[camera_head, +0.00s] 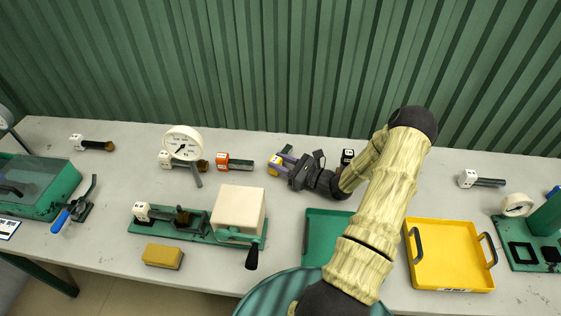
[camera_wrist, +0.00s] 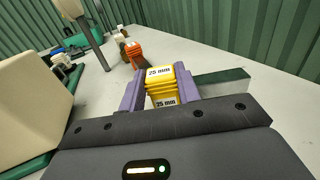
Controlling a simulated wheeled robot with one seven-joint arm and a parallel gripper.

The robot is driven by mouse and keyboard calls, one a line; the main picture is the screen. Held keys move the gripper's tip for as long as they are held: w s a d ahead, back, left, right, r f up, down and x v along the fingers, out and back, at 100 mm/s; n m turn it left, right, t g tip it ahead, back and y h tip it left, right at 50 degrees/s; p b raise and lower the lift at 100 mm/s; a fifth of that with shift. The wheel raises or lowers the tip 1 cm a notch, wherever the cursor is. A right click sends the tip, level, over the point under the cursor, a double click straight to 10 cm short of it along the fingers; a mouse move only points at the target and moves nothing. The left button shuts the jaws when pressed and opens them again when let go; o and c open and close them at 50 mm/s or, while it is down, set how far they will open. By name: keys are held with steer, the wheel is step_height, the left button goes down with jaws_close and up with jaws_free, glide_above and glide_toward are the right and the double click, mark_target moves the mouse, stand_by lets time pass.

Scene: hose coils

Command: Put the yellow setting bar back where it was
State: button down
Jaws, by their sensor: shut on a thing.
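The yellow setting bar (camera_wrist: 162,88) has a yellow head marked "25 mm" and a grey-green bar that runs off to the right in the wrist view. My gripper (camera_wrist: 160,92) is shut on the yellow head, with a purple finger on each side. In the head view my gripper (camera_head: 279,161) is at the back of the table, and the yellow head (camera_head: 273,168) shows between its fingers. I cannot tell whether the bar touches the table. The orange-headed bar (camera_head: 222,160) lies just to the left, apart from it.
A dial gauge (camera_head: 183,143) stands further left. A black-headed piece (camera_head: 347,156) is partly hidden behind my arm. A green fixture (camera_head: 175,224) with a cream block (camera_head: 239,212) is in front. A green tray (camera_head: 318,240) and a yellow tray (camera_head: 450,287) lie at the front right.

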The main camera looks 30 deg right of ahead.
steer(key=shift+r, duration=0.1)
steer(key=c, duration=1.5)
jaws_free()
steer(key=shift+f, duration=0.25)
steer(key=o, duration=0.5)
steer(key=shift+r, duration=0.15)
